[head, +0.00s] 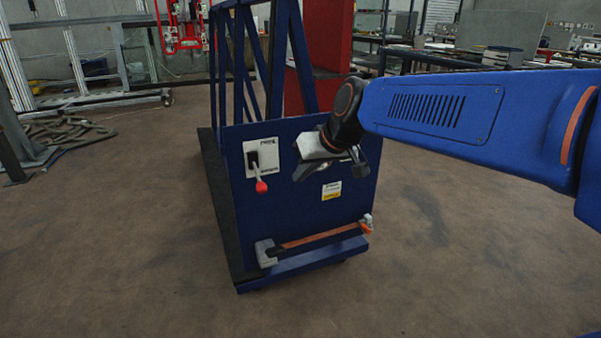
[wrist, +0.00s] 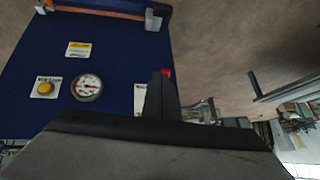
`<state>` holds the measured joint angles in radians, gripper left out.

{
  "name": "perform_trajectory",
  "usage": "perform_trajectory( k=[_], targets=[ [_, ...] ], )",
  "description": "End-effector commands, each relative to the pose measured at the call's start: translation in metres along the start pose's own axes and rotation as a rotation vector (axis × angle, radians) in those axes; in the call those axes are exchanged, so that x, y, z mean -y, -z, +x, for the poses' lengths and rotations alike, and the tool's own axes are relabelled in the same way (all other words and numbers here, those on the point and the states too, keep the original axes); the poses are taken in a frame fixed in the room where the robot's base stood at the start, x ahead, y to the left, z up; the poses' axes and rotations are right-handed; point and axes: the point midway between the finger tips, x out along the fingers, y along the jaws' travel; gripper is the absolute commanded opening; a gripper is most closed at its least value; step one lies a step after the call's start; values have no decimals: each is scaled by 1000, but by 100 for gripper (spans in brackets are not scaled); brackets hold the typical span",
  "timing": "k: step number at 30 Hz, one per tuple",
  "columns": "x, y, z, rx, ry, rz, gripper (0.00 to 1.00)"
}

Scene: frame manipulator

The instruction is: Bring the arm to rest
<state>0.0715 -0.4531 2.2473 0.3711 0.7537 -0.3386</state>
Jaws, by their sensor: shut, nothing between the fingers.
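My arm reaches in from the right of the head view. It ends in my gripper (head: 306,168) in front of the blue cart's front panel (head: 295,215). In the wrist view the gripper (wrist: 161,88) shows as a dark upright shape, shut and holding nothing. The panel has a lever with a red knob (head: 261,187), hanging down at the left of the gripper. The knob (wrist: 167,72) also shows just past the fingertips in the wrist view. A gauge (wrist: 87,88) and a yellow button (wrist: 45,88) show there too; in the head view my gripper hides them.
An orange bar handle (head: 310,239) runs along the panel's bottom. A blue frame and a red block (head: 332,50) rise behind the panel. Benches and racks (head: 440,60) stand at the back. Brown floor (head: 440,260) is clear in front and to the right.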

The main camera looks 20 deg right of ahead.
Motion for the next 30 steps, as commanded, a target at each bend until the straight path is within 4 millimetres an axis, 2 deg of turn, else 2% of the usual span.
perform_trajectory(
  k=[10,14,17,24,27,30],
  targets=[
    [0,-1,0,1,-1,0,0],
    [1,-21,-5,22,-11,-2,0],
    [2,-55,-12,57,-32,-2,0],
    [-8,-158,-29,162,-121,8,0],
    [-14,-190,-33,193,-157,13,0],
    [-20,-213,-36,213,-186,19,0]
  ],
)
